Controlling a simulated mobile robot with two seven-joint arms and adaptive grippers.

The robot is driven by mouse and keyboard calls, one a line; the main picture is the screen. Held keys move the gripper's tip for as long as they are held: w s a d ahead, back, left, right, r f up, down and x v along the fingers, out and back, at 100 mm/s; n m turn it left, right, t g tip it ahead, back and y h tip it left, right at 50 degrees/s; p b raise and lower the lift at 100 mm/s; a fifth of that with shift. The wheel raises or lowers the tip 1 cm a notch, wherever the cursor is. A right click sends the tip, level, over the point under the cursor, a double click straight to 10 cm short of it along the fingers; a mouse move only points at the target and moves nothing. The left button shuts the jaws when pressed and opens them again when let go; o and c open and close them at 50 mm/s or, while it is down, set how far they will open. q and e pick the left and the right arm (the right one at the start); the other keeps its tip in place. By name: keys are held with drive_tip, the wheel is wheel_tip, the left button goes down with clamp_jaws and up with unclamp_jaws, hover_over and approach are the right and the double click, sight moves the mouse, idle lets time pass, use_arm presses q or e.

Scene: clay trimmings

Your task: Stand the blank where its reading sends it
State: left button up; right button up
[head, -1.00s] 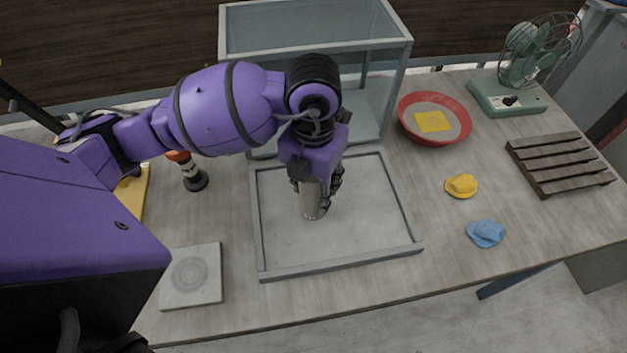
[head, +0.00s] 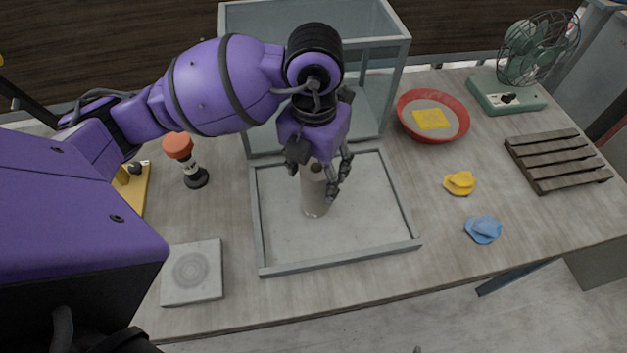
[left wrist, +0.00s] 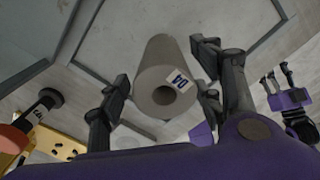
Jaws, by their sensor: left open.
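The blank, a grey clay cylinder (head: 316,202), stands upright in the shallow grey tray (head: 340,261).
A glass tank (head: 230,50) stands behind the tray. A red-topped dark post (head: 190,165) stands left, and a square slab with rings (head: 192,272) lies front left. Right are a red bowl (head: 404,122), yellow cap (head: 460,183), blue cap (head: 483,229), slatted rack (head: 558,160) and fan (head: 508,97).

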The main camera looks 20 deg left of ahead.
use_arm(q)
wheel_tip(320, 180, up, 8)
drive_tip(key=shift+r, duration=0.15)
drive_tip(key=shift+p, duration=0.3)
